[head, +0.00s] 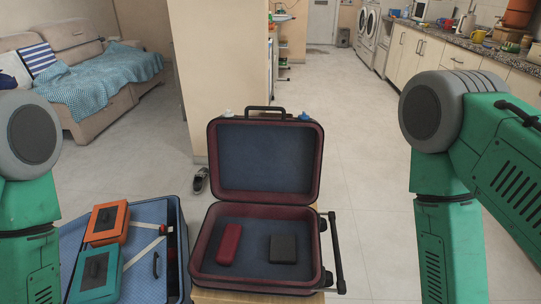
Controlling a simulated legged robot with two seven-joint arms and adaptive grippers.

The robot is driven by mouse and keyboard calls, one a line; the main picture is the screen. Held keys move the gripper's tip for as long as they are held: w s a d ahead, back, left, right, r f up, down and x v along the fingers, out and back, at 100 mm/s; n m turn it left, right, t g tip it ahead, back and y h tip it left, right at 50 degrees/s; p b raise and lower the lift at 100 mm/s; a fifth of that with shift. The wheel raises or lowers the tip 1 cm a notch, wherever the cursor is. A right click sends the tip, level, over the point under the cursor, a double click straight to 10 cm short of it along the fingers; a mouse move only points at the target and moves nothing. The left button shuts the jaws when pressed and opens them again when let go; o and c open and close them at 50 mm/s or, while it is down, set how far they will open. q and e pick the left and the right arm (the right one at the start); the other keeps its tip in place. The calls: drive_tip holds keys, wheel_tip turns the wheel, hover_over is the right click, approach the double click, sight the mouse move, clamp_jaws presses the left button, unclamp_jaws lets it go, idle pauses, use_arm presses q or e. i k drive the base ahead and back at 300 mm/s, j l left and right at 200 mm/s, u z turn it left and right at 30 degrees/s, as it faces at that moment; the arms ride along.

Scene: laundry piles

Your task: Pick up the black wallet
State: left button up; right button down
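The black wallet (283,248) is a small dark, squarish item. It lies flat in the bottom half of the open dark red suitcase (262,289), toward the right side. A red wallet-like item (230,244) lies to its left in the same half, apart from it. Both arms show only as green and grey links at the left and right edges. Neither gripper is in the picture, so their fingers cannot be seen.
The suitcase lid stands raised at the back, and a black handle (337,255) sticks out at its right. A blue open case (179,211) at lower left holds an orange box (107,222) and a teal box (97,273). A shoe (200,181) lies on the floor.

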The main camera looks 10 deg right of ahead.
sight(282, 251)
drive_tip(key=k+l, duration=0.1)
drive_tip(key=l, duration=0.25)
drive_tip(key=k+l+u, duration=0.15)
drive_tip(key=l, duration=0.55)
drive_tip(key=k+l+u, duration=0.1)
drive_tip(key=i+l+u, duration=0.1)
drive_tip(key=l, duration=0.25)
drive_tip(key=i+l, duration=0.15)
drive_tip(key=l, duration=0.2)
drive_tip(key=i+l+u, duration=0.15)
drive_tip(key=l, duration=0.55)
drive_tip(key=i+l+u, duration=0.15)
drive_tip(key=i+l, duration=0.2)
drive_tip(key=i, duration=0.2)
